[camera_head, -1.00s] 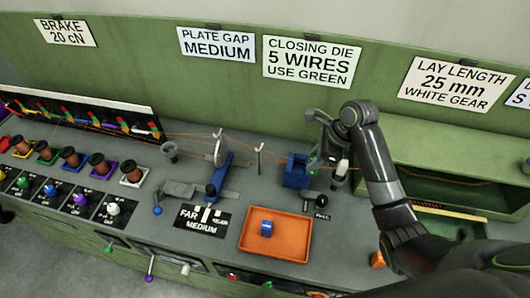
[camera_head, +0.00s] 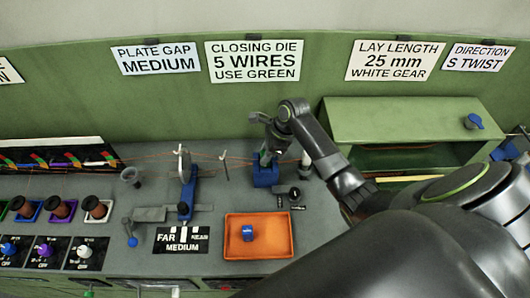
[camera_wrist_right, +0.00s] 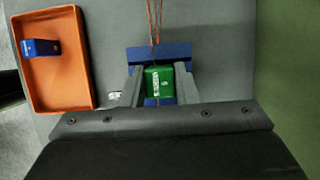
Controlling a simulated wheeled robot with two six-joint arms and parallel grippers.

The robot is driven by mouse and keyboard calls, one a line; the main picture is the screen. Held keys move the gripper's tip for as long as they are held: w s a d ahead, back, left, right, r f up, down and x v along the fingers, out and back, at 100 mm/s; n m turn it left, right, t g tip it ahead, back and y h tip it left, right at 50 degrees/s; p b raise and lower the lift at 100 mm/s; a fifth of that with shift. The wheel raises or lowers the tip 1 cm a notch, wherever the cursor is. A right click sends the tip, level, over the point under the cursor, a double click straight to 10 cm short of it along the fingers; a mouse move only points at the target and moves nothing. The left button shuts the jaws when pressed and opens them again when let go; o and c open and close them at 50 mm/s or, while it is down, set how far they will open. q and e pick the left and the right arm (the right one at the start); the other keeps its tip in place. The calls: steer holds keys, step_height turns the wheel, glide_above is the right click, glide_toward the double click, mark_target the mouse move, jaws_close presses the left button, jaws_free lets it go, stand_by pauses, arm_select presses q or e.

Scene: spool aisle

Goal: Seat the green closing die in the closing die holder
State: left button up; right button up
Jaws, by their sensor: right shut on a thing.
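The green closing die (camera_wrist_right: 158,81) sits between the two fingers of my right gripper (camera_wrist_right: 158,88) in the right wrist view, and the gripper is shut on it. The blue closing die holder (camera_wrist_right: 160,54) is directly behind and below the die there. In the head view my right gripper (camera_head: 266,146) is over the blue holder (camera_head: 265,176), and only a little green of the die shows. Whether the die is fully down in the holder cannot be told. My left gripper is not in view.
An orange tray (camera_head: 231,250) with a blue block (camera_head: 247,232) lies in front of the holder. Brown wires (camera_wrist_right: 154,20) run to the die. A black-knobbed lever (camera_head: 294,193) is right of the holder, and a green cabinet (camera_head: 400,120) stands further right.

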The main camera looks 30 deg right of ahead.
steer(key=shift+f, duration=0.35)
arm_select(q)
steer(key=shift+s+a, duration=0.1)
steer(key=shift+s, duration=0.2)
arm_select(e)
steer(key=o, duration=1.1)
steer(key=shift+c, duration=0.2)
arm_select(q)
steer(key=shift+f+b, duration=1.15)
steer(key=shift+b, duration=0.05)
arm_select(e)
steer(key=v, duration=1.2)
steer(key=shift+s, duration=0.1)
